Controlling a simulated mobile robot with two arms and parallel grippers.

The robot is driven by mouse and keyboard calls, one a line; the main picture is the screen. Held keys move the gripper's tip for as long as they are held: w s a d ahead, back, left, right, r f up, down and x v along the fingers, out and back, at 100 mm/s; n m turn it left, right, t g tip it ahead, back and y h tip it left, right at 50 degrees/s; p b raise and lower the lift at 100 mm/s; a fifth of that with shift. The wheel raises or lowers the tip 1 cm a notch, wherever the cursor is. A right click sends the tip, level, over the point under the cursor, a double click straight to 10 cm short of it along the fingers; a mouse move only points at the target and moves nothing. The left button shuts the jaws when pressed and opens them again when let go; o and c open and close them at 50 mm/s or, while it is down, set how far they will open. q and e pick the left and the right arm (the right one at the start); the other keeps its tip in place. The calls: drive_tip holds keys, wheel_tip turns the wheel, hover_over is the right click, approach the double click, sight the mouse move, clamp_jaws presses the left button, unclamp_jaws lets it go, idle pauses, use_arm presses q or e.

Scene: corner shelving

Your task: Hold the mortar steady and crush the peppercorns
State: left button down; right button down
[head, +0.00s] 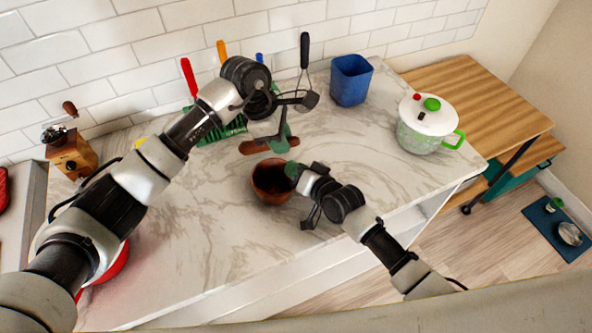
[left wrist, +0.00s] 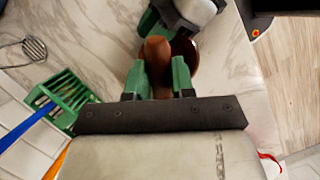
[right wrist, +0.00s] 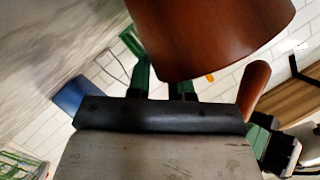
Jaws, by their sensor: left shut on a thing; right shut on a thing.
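The brown wooden mortar (head: 268,190) stands on the marble counter in the head view. My right gripper (head: 293,171) is shut on its rim from the right; the mortar's wall (right wrist: 210,35) fills the top of the right wrist view. My left gripper (head: 277,142) is shut on the brown pestle (head: 252,148), just behind the mortar in the head view. The pestle (left wrist: 157,62) also shows between the green fingers in the left wrist view, with the mortar (left wrist: 187,50) partly hidden beyond it. The pestle appears outside the mortar. I cannot make out peppercorns.
A green rack (head: 225,130) with colored-handled utensils stands near the wall, partly behind my left arm. A blue container (head: 351,81) and a white-lidded pot (head: 424,128) are at the right. A wooden grinder (head: 70,155) is at the left. The counter's front is mostly clear.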

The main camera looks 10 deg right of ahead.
sight(294, 146)
use_arm(q)
drive_tip(key=shift+d+f, duration=0.1)
drive_tip(key=d+h, duration=0.1)
drive_tip(key=s+n+h, duration=0.1)
drive_tip(key=d+f+h, duration=0.1)
drive_tip(key=shift+s+d+h, duration=0.25)
drive_tip(key=shift+d+h, duration=0.05)
drive_tip(key=shift+s+d+r+n+t+h, duration=0.1)
drive_tip(key=shift+n+t+h, duration=0.2)
drive_tip(key=shift+h, duration=0.2)
drive_tip(key=shift+s+d+r+n+t+h, duration=0.1)
drive_tip(key=shift+n+t+h, duration=0.2)
drive_tip(key=shift+h, duration=0.2)
drive_tip(key=a+r+n+t+h, duration=0.3)
drive_tip(key=a+n+t+h, duration=0.25)
drive_tip(key=t, duration=0.35)
wheel_tip(294, 146, down, 7)
drive_tip(key=shift+w+a, duration=0.15)
drive_tip(key=shift+w, duration=0.05)
drive_tip(key=shift+f+y, duration=0.1)
drive_tip(key=shift+y, duration=0.15)
